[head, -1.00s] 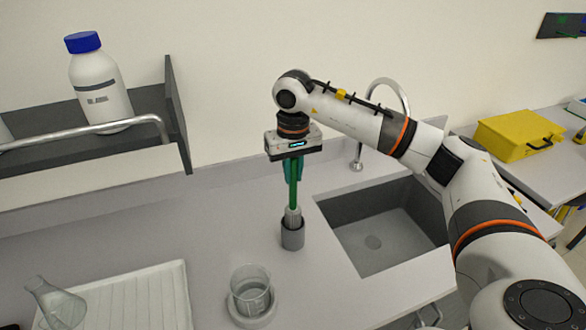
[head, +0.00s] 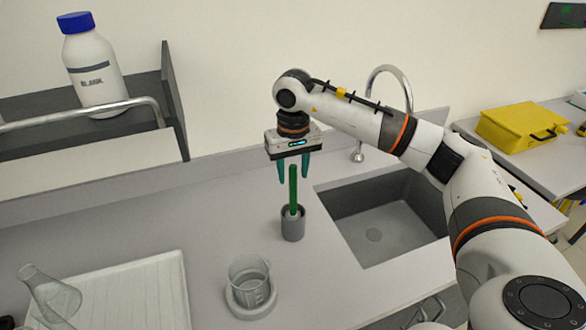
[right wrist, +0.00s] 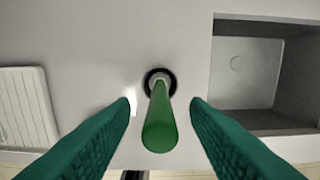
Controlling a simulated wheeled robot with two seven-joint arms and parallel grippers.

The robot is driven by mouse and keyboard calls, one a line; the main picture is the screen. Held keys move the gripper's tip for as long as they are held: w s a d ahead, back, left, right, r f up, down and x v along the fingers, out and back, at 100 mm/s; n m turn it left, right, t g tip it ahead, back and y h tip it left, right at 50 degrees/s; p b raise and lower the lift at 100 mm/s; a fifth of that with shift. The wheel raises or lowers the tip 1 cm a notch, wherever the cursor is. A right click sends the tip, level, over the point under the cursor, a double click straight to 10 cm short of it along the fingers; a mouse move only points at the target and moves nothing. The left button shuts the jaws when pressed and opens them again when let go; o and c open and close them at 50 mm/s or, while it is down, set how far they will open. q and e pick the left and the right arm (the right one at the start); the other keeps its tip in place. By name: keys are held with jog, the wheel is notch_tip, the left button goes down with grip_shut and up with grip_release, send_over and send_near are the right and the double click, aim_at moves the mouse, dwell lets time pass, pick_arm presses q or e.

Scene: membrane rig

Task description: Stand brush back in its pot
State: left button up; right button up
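The brush has a green handle (head: 293,185) and stands upright in a small grey pot (head: 292,225) on the counter left of the sink. Its lower end is inside the pot and hidden. My right gripper (head: 293,180) is above the pot, with its teal fingers open on either side of the handle's top. In the right wrist view the green handle (right wrist: 160,120) rises between the two fingers with a gap on each side, and the dark rim of the pot (right wrist: 147,75) shows around its foot. My left gripper is not in view.
A beaker (head: 250,280) on a round base stands in front of the pot. A white ribbed tray (head: 130,295) and a tilted flask (head: 50,295) are at left. The sink (head: 385,220) with its tap is close on the right.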

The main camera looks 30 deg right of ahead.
jog(key=shift+r, duration=0.45)
notch_tip(320, 180, up, 10)
jog(key=shift+f+b, duration=0.1)
jog(key=shift+b, duration=0.55)
jog(key=shift+s+r, duration=0.15)
jog(key=shift+r, duration=0.5)
